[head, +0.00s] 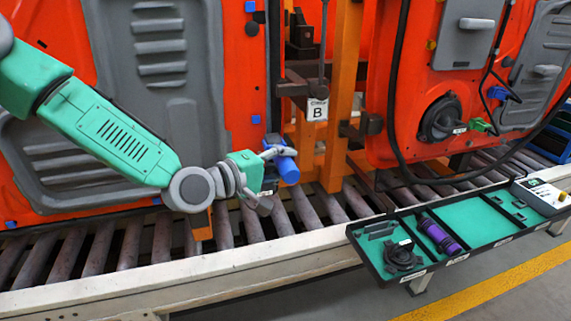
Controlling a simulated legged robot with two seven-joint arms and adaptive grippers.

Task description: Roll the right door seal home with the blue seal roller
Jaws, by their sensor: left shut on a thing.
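My left gripper (279,154) is shut on the blue seal roller (288,172), a short blue cylinder, in front of the gap between the two orange doors. The right orange door (385,145) hangs to the right of the roller. Its black seal (391,82) runs down near the door's left side, bends at the lower corner and continues along the bottom to the right. The roller is apart from this seal. I cannot tell how deeply the seal is seated. My right gripper is not in view.
An orange post with a "B" tag (317,109) stands between the doors. The roller conveyor (160,240) runs below. A black-rimmed tray (375,262) at its front right holds a purple cylinder (438,236) and a black round part (402,256). A blue crate (550,143) stands far right.

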